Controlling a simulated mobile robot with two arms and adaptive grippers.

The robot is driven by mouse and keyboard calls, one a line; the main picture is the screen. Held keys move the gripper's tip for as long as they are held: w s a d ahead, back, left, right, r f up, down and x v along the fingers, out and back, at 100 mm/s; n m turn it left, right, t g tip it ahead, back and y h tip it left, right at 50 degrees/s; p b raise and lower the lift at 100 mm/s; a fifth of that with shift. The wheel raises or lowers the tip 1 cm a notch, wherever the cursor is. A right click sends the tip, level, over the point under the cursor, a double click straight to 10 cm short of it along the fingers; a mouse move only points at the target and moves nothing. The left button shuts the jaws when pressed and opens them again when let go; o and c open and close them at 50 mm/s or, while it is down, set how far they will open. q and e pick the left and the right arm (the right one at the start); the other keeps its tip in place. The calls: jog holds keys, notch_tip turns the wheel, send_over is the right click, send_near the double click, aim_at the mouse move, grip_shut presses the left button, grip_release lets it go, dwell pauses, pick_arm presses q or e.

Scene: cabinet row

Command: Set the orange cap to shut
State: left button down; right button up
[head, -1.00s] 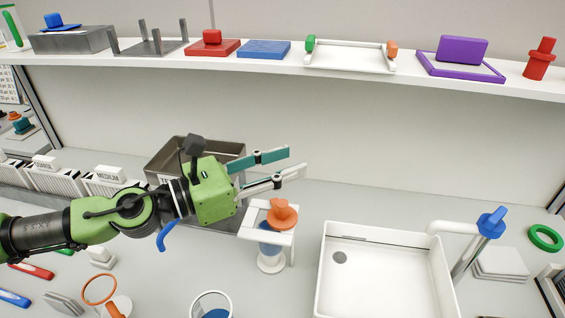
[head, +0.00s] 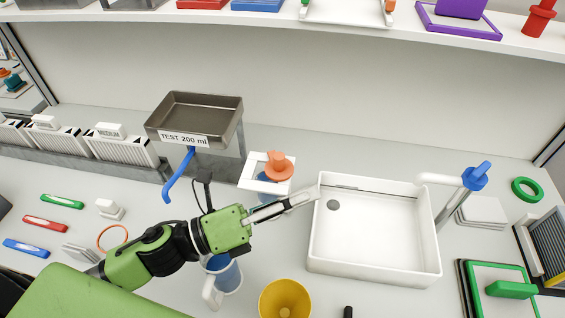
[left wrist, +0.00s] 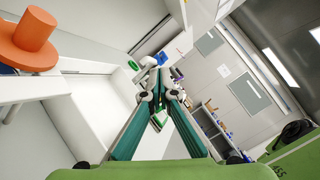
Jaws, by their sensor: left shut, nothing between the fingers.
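The orange cap (head: 278,166) sits on top of a white stand (head: 250,184) just left of the white sink. It also shows at the upper left of the left wrist view (left wrist: 30,42). Part of the stand below is hidden by my arm. My left gripper (head: 313,194) is shut and empty, with its fingers pointing right. Its tips are in front of and to the right of the cap, by the sink's left edge, apart from the cap. The left wrist view shows the fingers (left wrist: 160,82) meeting at their tips. My right gripper is not in view.
The white sink (head: 330,252) and its blue-handled tap (head: 476,176) stand to the right. A metal tank (head: 213,122) labelled "TEST 200 ml" with a blue lever (head: 178,176) stands behind left. A blue mug (head: 228,279) and a yellow bowl (head: 285,300) are in front.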

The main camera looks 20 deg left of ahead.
pick_arm(q)
jog(key=s+a+f+n+t+y+p, duration=0.1)
jog(key=s+a+n+y, duration=0.1)
jog(key=s+a+n, duration=0.1)
jog(key=s+a+f+n+t+y+p, duration=0.1)
jog(key=s+a+f+n+t+y, duration=0.1)
jog(key=s+a+n, duration=0.1)
jog(key=s+a+f+n+t+y+p, duration=0.1)
jog(key=s+a+n+y, duration=0.2)
jog(key=s+a+n, duration=0.1)
jog(key=shift+a+f+n, duration=0.2)
jog(key=shift+a+n, duration=0.5)
jog(key=shift+n, duration=0.5)
jog(key=p, duration=0.5)
send_near(282, 179)
jog(key=w+d+r, duration=0.3)
jog(key=w+d, duration=0.5)
jog(key=d, duration=0.1)
jog(key=a, duration=0.1)
jog(key=a+p, duration=0.1)
jog(key=a, duration=0.1)
jog(key=shift+w+a+f+p, duration=0.1)
jog(key=shift+w+f+p, duration=0.1)
jog(key=shift+w+p, duration=0.15)
jog(key=shift+a, duration=0.55)
jog(key=shift+w, duration=0.1)
jog(key=shift+d, duration=0.1)
